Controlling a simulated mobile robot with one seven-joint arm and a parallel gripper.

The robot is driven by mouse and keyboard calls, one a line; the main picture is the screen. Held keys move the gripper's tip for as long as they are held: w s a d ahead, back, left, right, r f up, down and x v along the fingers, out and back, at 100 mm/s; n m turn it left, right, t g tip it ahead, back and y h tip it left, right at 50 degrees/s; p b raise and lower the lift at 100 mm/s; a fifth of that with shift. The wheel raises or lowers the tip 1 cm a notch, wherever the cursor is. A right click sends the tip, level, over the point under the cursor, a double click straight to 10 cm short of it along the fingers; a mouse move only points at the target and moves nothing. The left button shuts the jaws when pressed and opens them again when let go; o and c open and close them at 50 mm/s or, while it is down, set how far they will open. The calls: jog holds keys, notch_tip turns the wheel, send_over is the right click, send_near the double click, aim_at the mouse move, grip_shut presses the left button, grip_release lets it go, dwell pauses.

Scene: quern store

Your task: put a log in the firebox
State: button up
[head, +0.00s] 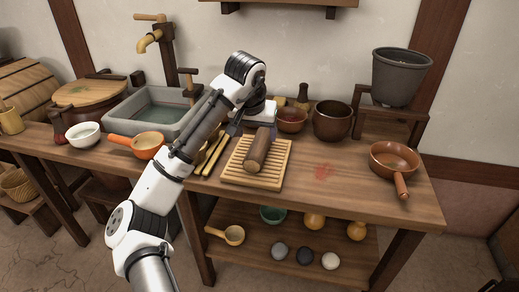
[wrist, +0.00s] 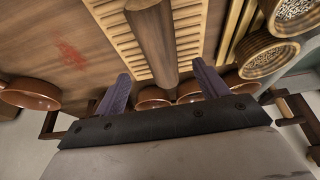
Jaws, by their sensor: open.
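The brown log (head: 258,149) lies lengthwise on a pale slatted rack (head: 240,178) on the wooden table. In the wrist view the log (wrist: 152,40) runs down between my two purple fingers, with a gap on either side. My gripper (wrist: 160,70) is open and holds nothing. In the head view my arm reaches over the table to the log's far end, and the fingertips are hidden. Whether the fingers are level with the log or above it, I cannot tell. I make out no firebox in either view.
An orange-handled pan (head: 148,145) and a stone sink (head: 158,107) are left of the rack. A red-brown bowl (head: 291,120) and a dark pot (head: 332,121) stand behind it. A brown pan (head: 393,159) is at the right.

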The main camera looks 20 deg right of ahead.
aim_at(258, 143)
jog(key=shift+x, duration=3.45)
jog(key=shift+w+d+r, duration=0.1)
jog(key=c, duration=1.2)
jog(key=shift+c, duration=0.7)
jog(key=shift+r, duration=0.15)
